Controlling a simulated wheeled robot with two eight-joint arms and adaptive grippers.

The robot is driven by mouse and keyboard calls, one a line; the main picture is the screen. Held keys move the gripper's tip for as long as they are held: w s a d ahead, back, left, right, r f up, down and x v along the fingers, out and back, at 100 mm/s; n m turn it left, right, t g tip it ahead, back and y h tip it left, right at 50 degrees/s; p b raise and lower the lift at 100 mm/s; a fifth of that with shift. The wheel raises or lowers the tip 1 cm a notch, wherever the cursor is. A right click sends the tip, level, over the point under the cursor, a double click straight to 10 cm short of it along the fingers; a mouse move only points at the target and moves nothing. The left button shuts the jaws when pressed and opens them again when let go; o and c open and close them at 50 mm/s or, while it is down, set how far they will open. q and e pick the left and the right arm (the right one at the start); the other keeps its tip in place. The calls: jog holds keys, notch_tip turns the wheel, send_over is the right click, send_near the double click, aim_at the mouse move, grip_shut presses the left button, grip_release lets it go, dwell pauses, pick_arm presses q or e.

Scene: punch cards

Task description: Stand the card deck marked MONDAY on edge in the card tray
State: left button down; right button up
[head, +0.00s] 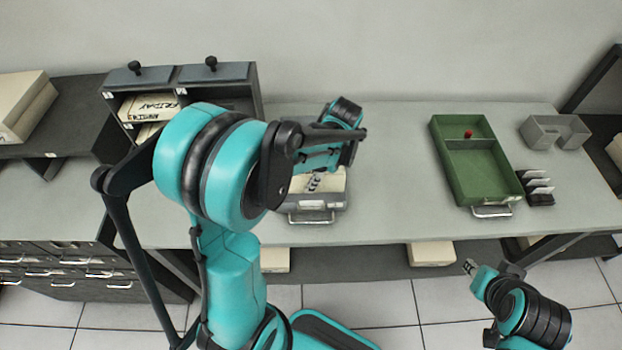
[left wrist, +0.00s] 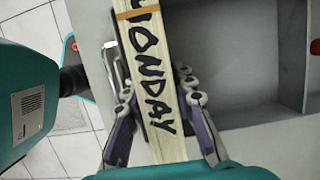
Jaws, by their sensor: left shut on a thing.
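The cream card deck marked MONDAY (left wrist: 152,75) is held in my left gripper (left wrist: 160,100), with fingers on both broad sides. The wrist view shows its lettered narrow side. In the head view its broad face (head: 332,181) shows under my left gripper (head: 314,182). The grey card tray (head: 318,204), with a metal handle at its front, is beneath. Its interior (left wrist: 245,60) shows beside the deck in the wrist view. The deck is over the tray's front part; I cannot tell whether it touches the floor of it. My right gripper (head: 492,268) is empty, its fingers apart, before the table.
A green tray (head: 480,172) with a red knob stands right on the table. A small black rack (head: 538,190) and a grey holder (head: 555,132) are beside it. A cabinet (head: 190,75) with a FRIDAY deck (head: 152,107) stands left. The table between the trays is clear.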

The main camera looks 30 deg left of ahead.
pick_arm(q)
jog(key=shift+f, duration=0.1)
jog(key=shift+f+b, duration=1.95)
jog(key=shift+f, duration=0.3)
jog(key=c, duration=1.2)
grip_release()
jog(key=v, duration=1.2)
